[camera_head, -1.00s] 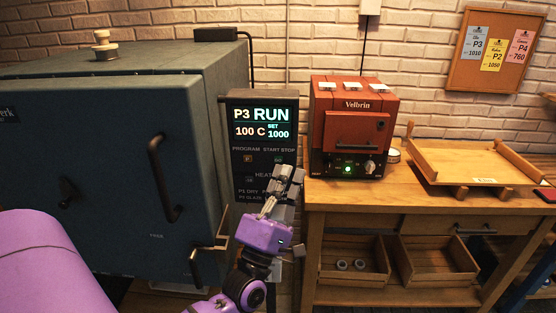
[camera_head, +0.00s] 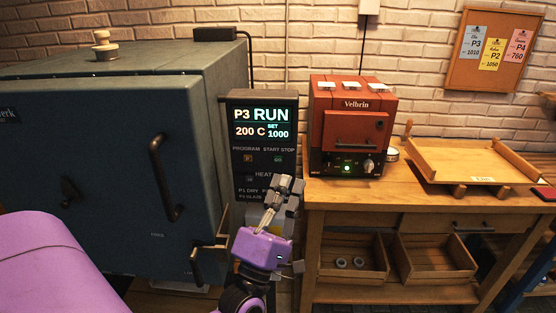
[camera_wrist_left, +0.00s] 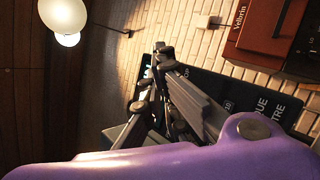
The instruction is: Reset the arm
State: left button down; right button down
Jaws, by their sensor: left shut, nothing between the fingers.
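My left gripper (camera_head: 284,186) is in front of the lower part of the kiln's control panel (camera_head: 264,128), with its fingers pointing up. It is shut with nothing between the fingers, and it hides part of the panel's lower text. The panel display reads P3 RUN, 200 C, SET 1000. The left wrist view also shows the shut fingers (camera_wrist_left: 160,75) with the dark panel (camera_wrist_left: 232,100) behind them. The large dark kiln (camera_head: 110,190) stands at the left with its door shut. My right gripper is not in view.
A small red Velbrin kiln (camera_head: 350,128) and a wooden tray (camera_head: 470,165) stand on the wooden workbench (camera_head: 400,200) at the right. Bins (camera_head: 435,262) sit on its lower shelf. A cork board (camera_head: 496,50) with notes hangs on the brick wall.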

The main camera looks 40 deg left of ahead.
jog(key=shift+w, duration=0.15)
